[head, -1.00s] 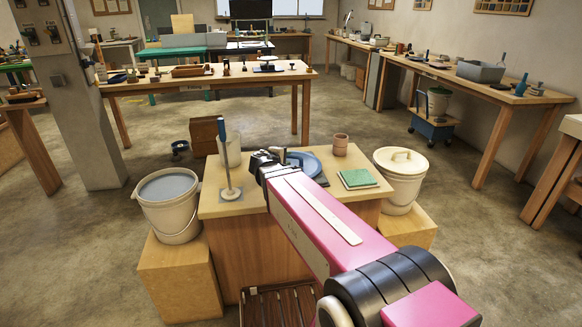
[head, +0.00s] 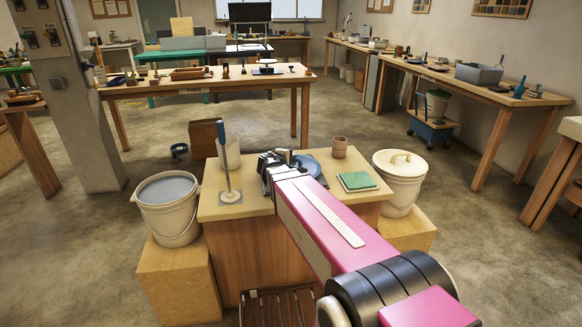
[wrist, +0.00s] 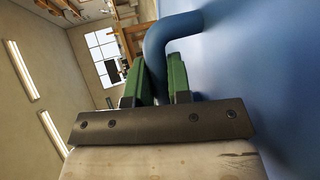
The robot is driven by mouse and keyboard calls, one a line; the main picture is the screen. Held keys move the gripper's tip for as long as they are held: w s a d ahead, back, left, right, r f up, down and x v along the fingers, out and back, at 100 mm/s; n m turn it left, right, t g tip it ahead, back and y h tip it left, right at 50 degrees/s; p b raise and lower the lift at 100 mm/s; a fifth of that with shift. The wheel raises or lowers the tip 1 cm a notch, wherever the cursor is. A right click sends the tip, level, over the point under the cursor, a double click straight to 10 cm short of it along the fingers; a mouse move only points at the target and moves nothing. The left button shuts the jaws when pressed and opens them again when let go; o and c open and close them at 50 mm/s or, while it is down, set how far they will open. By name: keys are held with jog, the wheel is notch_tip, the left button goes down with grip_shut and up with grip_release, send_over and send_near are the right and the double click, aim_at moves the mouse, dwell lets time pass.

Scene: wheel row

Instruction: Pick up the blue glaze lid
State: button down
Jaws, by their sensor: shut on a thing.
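The blue glaze lid (head: 311,160) shows in the head view on top of the wooden stand, partly hidden behind my arm's end. In the wrist view the lid's broad blue face (wrist: 270,75) fills the right side, and its curved blue handle (wrist: 170,42) rises from it. My gripper (wrist: 164,75) has its two green fingers on either side of the handle, shut on it. In the head view my gripper (head: 283,158) is beside the lid, and its fingertips are hard to make out. I cannot tell whether the lid touches the stand.
A grey-filled bucket (head: 167,205) stands left, a lidded bucket (head: 401,180) right.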

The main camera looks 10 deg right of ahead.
jog(key=shift+r, duration=0.15)
jog(key=shift+r, duration=4.85)
